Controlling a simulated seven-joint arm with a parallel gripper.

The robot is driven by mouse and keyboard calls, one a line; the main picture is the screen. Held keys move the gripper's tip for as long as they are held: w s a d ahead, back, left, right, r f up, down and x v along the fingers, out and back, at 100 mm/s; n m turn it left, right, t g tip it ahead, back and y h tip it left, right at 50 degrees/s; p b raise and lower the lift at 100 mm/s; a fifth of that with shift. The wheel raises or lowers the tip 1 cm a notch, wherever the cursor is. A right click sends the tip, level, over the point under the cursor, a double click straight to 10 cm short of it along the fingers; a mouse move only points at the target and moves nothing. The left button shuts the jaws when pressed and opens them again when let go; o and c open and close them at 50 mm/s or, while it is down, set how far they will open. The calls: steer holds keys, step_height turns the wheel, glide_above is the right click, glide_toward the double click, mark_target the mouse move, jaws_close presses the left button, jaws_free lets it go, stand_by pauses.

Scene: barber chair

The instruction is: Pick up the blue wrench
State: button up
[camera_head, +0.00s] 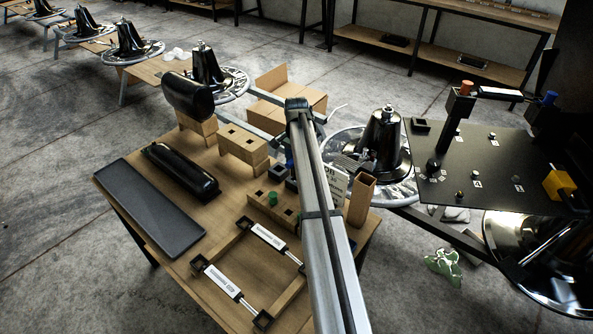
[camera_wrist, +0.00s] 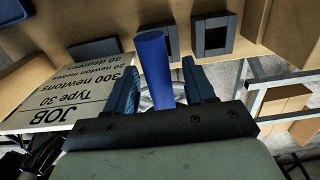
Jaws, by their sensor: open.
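The blue wrench shows as a blue cylindrical handle (camera_wrist: 153,62) in the wrist view. My gripper (camera_wrist: 160,68) is open, with one blue finger on each side of the handle. Gaps show between the handle and both fingers, so they appear apart in this view. The lower end of the wrench is hidden behind the gripper's dark body. In the head view a small blue patch (camera_head: 289,163) shows left of my arm, and I cannot tell whether it is the wrench or a finger. My arm hides most of the gripper there.
In the head view a green handle (camera_head: 272,197) stands in a block, and a wooden box (camera_head: 361,199) stands right of my arm. A dark tray (camera_head: 150,209) lies on the left.

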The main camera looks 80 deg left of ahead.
steer(key=shift+f, duration=0.6)
jaws_close()
